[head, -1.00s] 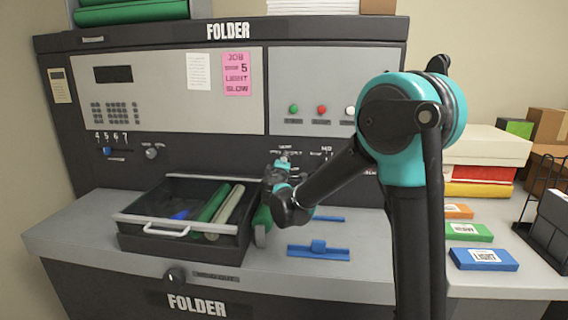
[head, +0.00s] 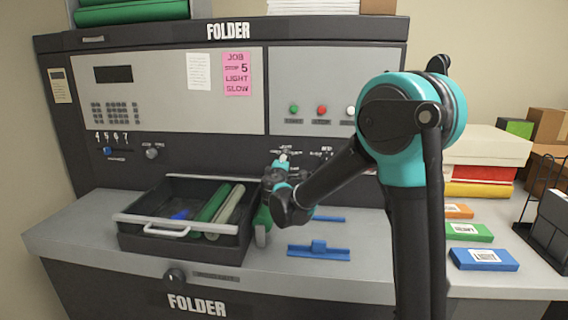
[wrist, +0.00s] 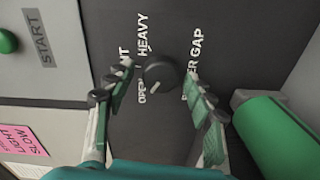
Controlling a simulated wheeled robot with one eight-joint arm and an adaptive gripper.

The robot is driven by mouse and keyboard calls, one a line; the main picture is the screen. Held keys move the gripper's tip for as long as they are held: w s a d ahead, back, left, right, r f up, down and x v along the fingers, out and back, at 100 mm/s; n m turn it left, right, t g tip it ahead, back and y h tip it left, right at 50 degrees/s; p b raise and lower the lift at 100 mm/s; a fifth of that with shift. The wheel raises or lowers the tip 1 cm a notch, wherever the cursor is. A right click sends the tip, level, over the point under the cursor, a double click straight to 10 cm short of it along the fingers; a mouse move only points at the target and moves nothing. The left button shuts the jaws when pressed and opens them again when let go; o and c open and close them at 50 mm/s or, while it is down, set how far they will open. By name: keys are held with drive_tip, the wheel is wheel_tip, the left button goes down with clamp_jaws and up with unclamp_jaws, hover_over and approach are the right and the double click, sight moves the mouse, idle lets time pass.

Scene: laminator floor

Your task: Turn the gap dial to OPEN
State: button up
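The gap dial (wrist: 160,72) is a round black knob on the dark panel in the wrist view. OPEN (wrist: 142,93), LIGHT (wrist: 123,66) and HEAVY (wrist: 142,32) are printed around it, with ROLLER GAP on its other side. The dial's pale mark sits at its lower left, on the side of OPEN; exactly where it points is hard to tell. My gripper (wrist: 158,98) is open, one finger on either side of the dial, with gaps between. In the head view my gripper (head: 283,161) is at the panel and hides the dial.
An open black drawer (head: 128,228) with green and pale rolls stands left of my gripper. A green roller (wrist: 275,135) lies close to the right finger in the wrist view. Blue guides (head: 318,250) lie on the counter. A pink note (head: 237,75) reads JOB 5 LIGHT SLOW.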

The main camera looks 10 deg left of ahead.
drive_tip(key=s, duration=1.2)
drive_tip(key=shift+r, duration=0.2)
drive_tip(key=shift+a, duration=0.1)
